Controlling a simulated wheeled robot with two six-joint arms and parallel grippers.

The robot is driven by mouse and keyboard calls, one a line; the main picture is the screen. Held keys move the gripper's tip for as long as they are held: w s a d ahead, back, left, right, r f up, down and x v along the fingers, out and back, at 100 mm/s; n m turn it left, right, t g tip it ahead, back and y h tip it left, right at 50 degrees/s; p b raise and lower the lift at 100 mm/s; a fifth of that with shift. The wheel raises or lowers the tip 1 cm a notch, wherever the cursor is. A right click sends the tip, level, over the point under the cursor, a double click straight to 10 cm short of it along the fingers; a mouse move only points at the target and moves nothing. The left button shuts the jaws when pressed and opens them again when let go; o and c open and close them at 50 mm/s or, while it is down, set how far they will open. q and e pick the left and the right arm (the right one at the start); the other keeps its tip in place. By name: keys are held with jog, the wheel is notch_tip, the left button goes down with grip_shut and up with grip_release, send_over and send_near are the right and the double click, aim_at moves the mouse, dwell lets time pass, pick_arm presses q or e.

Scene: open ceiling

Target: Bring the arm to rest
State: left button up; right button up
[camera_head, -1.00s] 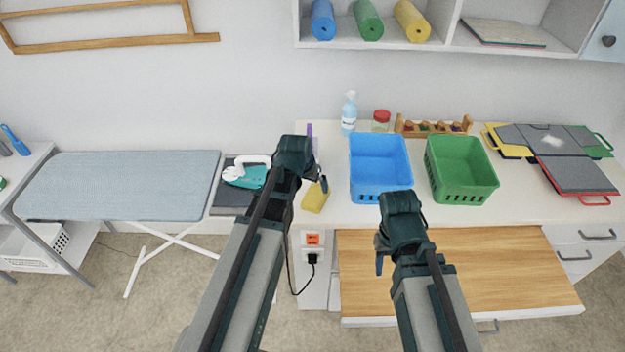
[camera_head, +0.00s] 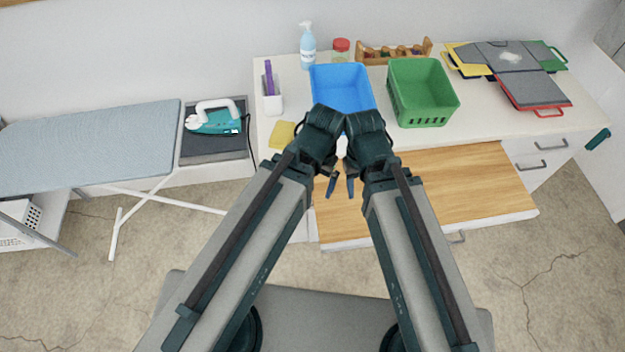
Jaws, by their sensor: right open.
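My two arms come up from the bottom of the head view and meet near its middle. My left gripper (camera_head: 332,186) hangs at the end of the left arm, its blue-tipped finger pointing down; its jaw gap is hidden. My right gripper (camera_head: 350,187) is just beside it, also pointing down. It is open and I see nothing held in it. Both appear over the wooden pull-out board, in front of the blue basket (camera_head: 342,82), whose near side the arms partly cover.
The wooden board (camera_head: 460,180) juts forward. An iron (camera_head: 215,118) and ironing board (camera_head: 90,145) stand left. Floor shows at right.

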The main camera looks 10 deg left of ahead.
notch_tip(320, 180, down, 3)
jog(key=b, duration=0.3)
dwell(0.4)
